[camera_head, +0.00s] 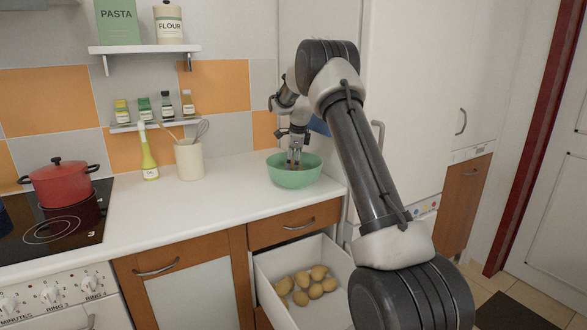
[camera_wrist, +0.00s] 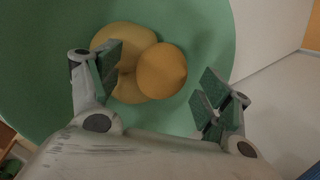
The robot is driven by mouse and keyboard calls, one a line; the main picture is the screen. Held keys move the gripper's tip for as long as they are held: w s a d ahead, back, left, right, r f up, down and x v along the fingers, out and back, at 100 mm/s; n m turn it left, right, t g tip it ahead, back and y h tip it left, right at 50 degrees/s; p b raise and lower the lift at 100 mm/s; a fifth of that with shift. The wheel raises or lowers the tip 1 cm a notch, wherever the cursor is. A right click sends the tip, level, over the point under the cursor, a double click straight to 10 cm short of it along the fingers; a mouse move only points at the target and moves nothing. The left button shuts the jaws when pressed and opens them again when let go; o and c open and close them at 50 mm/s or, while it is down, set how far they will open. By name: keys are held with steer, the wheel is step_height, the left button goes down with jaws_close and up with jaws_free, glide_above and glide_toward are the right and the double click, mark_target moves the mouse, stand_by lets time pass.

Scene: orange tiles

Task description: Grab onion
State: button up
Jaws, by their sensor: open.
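A green bowl (camera_head: 294,179) stands on the white counter near its right end. In the wrist view the inside of the bowl (camera_wrist: 40,60) holds a rounded orange-brown onion (camera_wrist: 162,72) and paler yellowish onion-like pieces (camera_wrist: 118,42) beside and behind it. My gripper (camera_head: 295,160) points down into the bowl from above. In the wrist view its open fingers (camera_wrist: 162,82) stand to either side of the orange-brown onion, with nothing clamped between them. The left finger overlaps the paler pieces. The head view does not show the bowl's contents.
An open white drawer (camera_head: 268,290) below the counter holds several round tan vegetables (camera_head: 302,279). A utensil crock (camera_head: 189,160) and an oil bottle (camera_head: 148,158) stand left of the bowl. A red pot (camera_head: 61,184) sits on the stove. The counter's middle is clear.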

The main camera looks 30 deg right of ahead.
steer(key=shift+x, duration=0.85)
steer(key=shift+s+f, duration=0.1)
steer(key=shift+s, duration=0.05)
steer(key=c, duration=1.2)
